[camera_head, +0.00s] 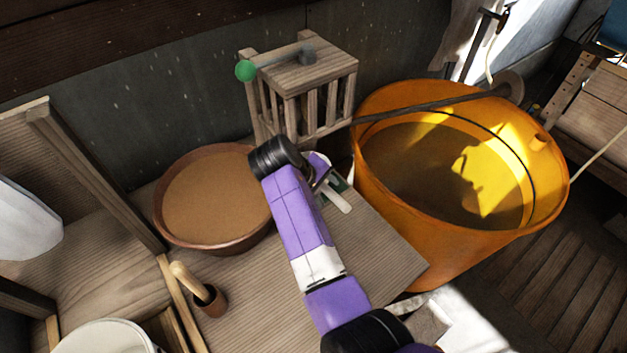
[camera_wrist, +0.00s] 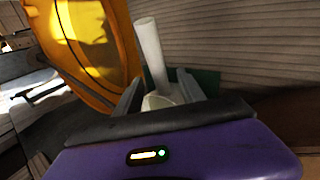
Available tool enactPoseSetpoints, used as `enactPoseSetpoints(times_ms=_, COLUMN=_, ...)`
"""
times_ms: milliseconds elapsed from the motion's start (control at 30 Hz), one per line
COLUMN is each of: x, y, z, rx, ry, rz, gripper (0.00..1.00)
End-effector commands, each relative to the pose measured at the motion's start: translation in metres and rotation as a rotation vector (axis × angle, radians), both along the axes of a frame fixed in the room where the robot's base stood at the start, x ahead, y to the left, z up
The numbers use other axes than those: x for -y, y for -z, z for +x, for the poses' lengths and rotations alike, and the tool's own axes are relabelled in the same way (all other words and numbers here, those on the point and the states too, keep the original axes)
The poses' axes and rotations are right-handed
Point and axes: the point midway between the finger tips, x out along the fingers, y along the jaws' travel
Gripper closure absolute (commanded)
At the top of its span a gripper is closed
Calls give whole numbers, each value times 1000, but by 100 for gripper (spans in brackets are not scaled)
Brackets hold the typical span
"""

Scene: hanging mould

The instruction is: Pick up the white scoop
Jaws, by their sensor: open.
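The white scoop (camera_wrist: 151,54) stands out between my gripper's fingers in the wrist view, its pale handle pointing up and away. In the head view its handle (camera_head: 337,201) shows just right of my purple arm, over the wooden table (camera_head: 375,245). My gripper (camera_wrist: 158,92) is open, with one finger on each side of the scoop's lower part. A dark green piece (camera_wrist: 206,80) lies just behind the scoop. I cannot tell whether the fingers touch the scoop. My arm hides most of the gripper and the scoop's head in the head view.
An orange tub (camera_head: 400,215) with dark liquid stands right of the table. A brown bowl (camera_head: 165,225) with tan contents is left of my arm. A slatted wooden crate (camera_head: 335,75) with a green-ended mallet on top stands behind. A small brown pot (camera_head: 212,302) holds a wooden handle.

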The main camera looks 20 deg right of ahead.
Motion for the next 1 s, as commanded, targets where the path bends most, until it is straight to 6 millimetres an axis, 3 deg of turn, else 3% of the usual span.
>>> enactPoseSetpoints(times_ms=333, x=5, y=8, z=2, rx=0, ry=0, rz=0, gripper=53)
enactPoseSetpoints(times_ms=600, x=5, y=8, z=2, rx=1, ry=-1, rz=0, gripper=100)
enactPoseSetpoints(times_ms=1000, x=5, y=6, z=3, rx=4, ry=0, rz=0, gripper=100)
